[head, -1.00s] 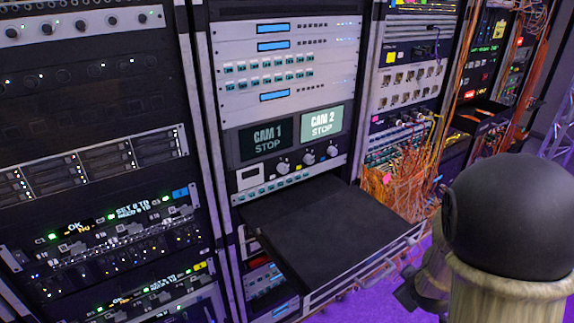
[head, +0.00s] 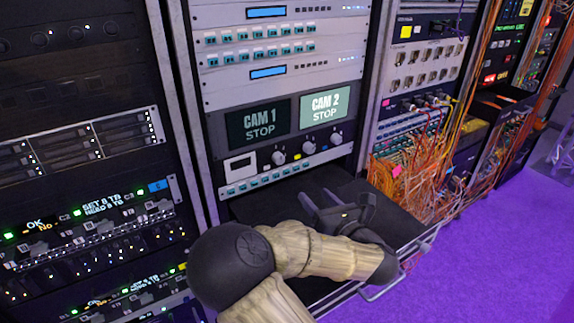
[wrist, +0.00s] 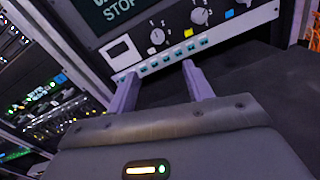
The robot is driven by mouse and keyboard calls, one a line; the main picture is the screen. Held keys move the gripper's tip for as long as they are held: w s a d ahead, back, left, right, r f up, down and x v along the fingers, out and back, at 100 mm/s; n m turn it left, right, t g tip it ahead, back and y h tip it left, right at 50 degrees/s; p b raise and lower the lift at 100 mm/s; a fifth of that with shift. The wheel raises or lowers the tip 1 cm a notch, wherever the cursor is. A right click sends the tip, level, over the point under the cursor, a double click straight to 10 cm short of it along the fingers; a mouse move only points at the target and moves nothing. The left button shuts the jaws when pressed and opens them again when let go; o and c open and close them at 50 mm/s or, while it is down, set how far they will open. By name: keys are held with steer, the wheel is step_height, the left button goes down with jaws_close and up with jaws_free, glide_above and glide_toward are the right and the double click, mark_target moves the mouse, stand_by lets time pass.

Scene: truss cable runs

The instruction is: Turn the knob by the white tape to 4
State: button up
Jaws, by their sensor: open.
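The wrist view shows the left knob (wrist: 157,36) and middle knob (wrist: 199,16). A yellow tape (wrist: 188,33) lies between these two, and a blue tape (wrist: 229,14) right of the middle one.
A white-framed small window (head: 240,166) sits left of the knobs. A row of teal buttons (head: 270,178) runs beneath them. A black pull-out shelf (head: 262,208) juts out under my arm. Orange cables (head: 415,175) hang at the right.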

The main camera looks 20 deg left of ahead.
mark_target(281, 160)
steer(key=p+x, duration=0.4)
steer(key=x, duration=1.3)
steer(key=shift+s+a, duration=0.1)
steer(key=shift+a, duration=0.05)
steer(key=shift+c, duration=0.4)
steer(key=shift+r, duration=0.1)
steer(key=c, duration=0.9)
